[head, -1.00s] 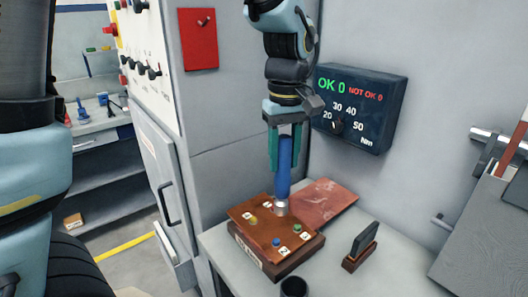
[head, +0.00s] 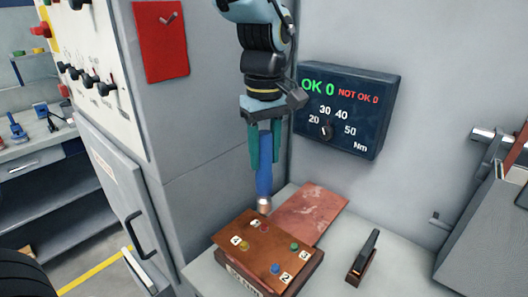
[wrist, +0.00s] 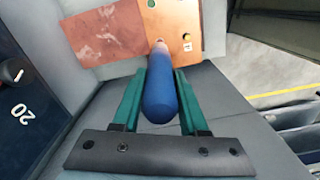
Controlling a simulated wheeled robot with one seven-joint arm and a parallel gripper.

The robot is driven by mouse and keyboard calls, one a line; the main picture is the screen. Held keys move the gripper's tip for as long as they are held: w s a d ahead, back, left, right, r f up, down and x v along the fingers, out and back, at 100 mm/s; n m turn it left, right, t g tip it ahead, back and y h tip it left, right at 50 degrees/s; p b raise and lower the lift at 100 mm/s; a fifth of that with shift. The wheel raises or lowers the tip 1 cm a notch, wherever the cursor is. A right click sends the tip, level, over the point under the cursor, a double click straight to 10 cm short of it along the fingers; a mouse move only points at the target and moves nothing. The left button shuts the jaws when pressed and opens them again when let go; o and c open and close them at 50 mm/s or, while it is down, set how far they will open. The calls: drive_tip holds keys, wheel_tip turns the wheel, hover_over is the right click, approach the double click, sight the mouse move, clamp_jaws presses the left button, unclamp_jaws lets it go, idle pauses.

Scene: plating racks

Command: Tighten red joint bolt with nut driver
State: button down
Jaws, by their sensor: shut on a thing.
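My gripper (head: 266,165) is shut on the blue handle of the nut driver (head: 264,184), which hangs nearly upright with its metal socket down. The wrist view shows the blue handle (wrist: 163,97) between the green fingers. The red joint bolt (head: 264,227) shows just below the socket on the copper plate (head: 258,258), near the plate's back edge. The socket appears to be above the plate, apart from the bolt; the exact gap is hard to tell. Yellow (head: 244,246), blue (head: 276,268) and green (head: 294,246) bolts sit on the same plate.
The torque display (head: 345,108) on the wall reads OK 0 and NOT OK 0, with a dial. A reddish plate (head: 310,213) lies behind the block. A small black and brown holder (head: 363,258) stands to the right. A grey cabinet (head: 115,165) stands at left.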

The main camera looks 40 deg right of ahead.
sight(264, 180)
drive_tip(key=shift+f+b, duration=1.85)
drive_tip(key=shift+f, duration=1.2)
drive_tip(key=shift+f+p, duration=0.3)
drive_tip(key=shift+p, duration=0.15)
idle(0.9)
drive_tip(key=shift+r+p, duration=1.95)
drive_tip(key=shift+r, duration=1.15)
drive_tip(key=shift+s+a, duration=0.1)
